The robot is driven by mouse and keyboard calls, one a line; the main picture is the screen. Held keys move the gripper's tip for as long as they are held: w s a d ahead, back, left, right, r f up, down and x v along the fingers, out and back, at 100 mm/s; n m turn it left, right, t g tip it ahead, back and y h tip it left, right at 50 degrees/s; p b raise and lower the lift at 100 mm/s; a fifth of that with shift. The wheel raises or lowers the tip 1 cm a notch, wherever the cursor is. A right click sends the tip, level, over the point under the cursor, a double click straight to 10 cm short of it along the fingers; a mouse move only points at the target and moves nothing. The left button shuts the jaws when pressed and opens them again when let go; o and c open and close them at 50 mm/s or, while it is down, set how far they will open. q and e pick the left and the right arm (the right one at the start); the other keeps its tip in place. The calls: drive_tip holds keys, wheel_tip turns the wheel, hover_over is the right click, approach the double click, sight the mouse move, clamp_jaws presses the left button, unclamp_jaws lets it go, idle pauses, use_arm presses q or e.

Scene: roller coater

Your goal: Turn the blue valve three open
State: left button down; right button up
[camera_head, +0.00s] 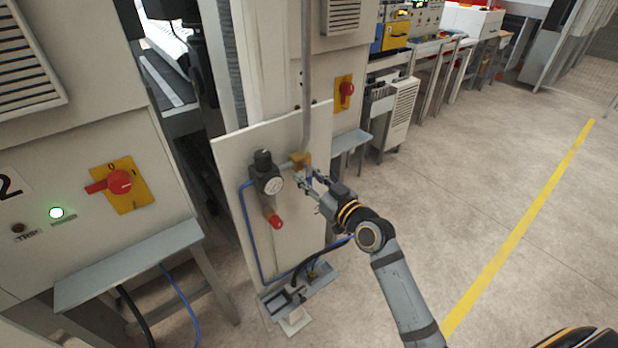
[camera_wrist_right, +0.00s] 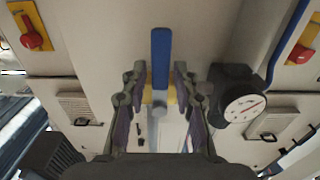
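The blue valve handle (camera_wrist_right: 160,58) is a flat blue lever in the right wrist view, pointing up in the picture. Its brass-yellow valve body (camera_head: 300,161) sits on the pale panel in the head view, beside a vertical grey pipe. My right gripper (camera_head: 309,190) is at the valve, in front of the panel. In the right wrist view its two fingers (camera_wrist_right: 160,78) stand apart, one on each side of the lever's lower part, with gaps visible on both sides. In the head view the gripper mostly hides the lever. My left gripper is not in view.
A black regulator with a round gauge (camera_head: 273,185) is left of the valve, with a red-ended lever (camera_head: 276,221) below it. A blue hose (camera_head: 246,225) runs down the panel. A small grey table (camera_head: 130,262) stands at left. Open floor (camera_head: 480,200) lies to the right.

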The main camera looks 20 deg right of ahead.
clamp_jaws()
drive_tip(key=shift+f, duration=0.1)
drive_tip(key=shift+d+f+n+b, duration=0.1)
drive_tip(key=shift+n+b, duration=0.3)
drive_tip(key=shift+b, duration=0.3)
drive_tip(key=shift+w+d+r+n+b, duration=0.15)
drive_tip(key=shift+d+r+n+b, duration=0.4)
drive_tip(key=shift+n+b, duration=2)
drive_tip(key=shift+w+d+r+n+b, duration=0.2)
drive_tip(key=shift+d+r+n+b, duration=0.3)
drive_tip(key=shift+n+b, duration=2.05)
drive_tip(key=shift+w+d+r+n+b, duration=0.15)
drive_tip(key=shift+d+r+n+b, duration=0.4)
drive_tip(key=shift+n+b, duration=1.95)
drive_tip(key=shift+a+r+n+p, duration=0.1)
drive_tip(key=shift+a+n+p, duration=0.05)
drive_tip(key=shift+n+p, duration=0.9)
